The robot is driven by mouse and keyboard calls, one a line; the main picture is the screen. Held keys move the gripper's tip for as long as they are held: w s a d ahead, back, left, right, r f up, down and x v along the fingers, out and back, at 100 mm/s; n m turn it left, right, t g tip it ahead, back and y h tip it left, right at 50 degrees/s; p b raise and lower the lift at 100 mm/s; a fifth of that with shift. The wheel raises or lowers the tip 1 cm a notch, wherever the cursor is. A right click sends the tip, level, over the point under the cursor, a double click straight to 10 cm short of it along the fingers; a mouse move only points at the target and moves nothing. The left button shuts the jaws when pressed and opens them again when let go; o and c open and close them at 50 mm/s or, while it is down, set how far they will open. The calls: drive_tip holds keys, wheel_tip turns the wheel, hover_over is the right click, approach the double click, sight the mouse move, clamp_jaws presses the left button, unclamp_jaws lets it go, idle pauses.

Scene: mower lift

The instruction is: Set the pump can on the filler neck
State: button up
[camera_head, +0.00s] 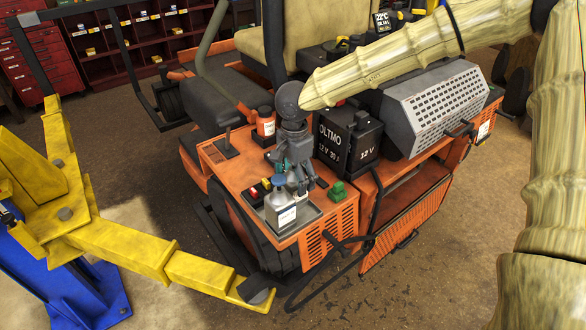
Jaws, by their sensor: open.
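A pale grey can (281,214) with a white label stands upright in a shallow grey tray (309,213) on the front deck of the orange mower; I take it to be the pump can. My gripper (291,188) points down over it, open, with its fingers at the can's top. The fingers hide part of the top, and I cannot tell whether they touch it. I cannot make out the filler neck with certainty.
A black 12 V battery (347,141) stands close to the right of my gripper. Small red and yellow pieces (259,189) and a green block (338,190) sit near the tray. A yellow lift arm (130,255) reaches under the mower.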

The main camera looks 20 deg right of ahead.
sight(294, 167)
drive_tip(key=shift+s+r, duration=0.35)
drive_tip(key=shift+s, duration=0.3)
drive_tip(key=shift+w+f, duration=0.5)
drive_tip(key=shift+w, duration=0.25)
drive_tip(key=c, duration=0.6)
drive_tip(key=shift+w+f, duration=0.1)
drive_tip(key=shift+w, duration=0.1)
drive_tip(key=c, duration=0.3)
drive_tip(key=shift+s, duration=0.1)
drive_tip(key=c, duration=0.4)
drive_tip(key=shift+s+r, duration=0.3)
drive_tip(key=shift+r, duration=0.1)
clamp_jaws()
drive_tip(key=shift+w, duration=0.25)
drive_tip(key=shift+s+r+p, duration=0.15)
drive_tip(key=shift+r+p, duration=0.45)
drive_tip(key=shift+r, duration=0.25)
drive_tip(key=shift+r, duration=0.55)
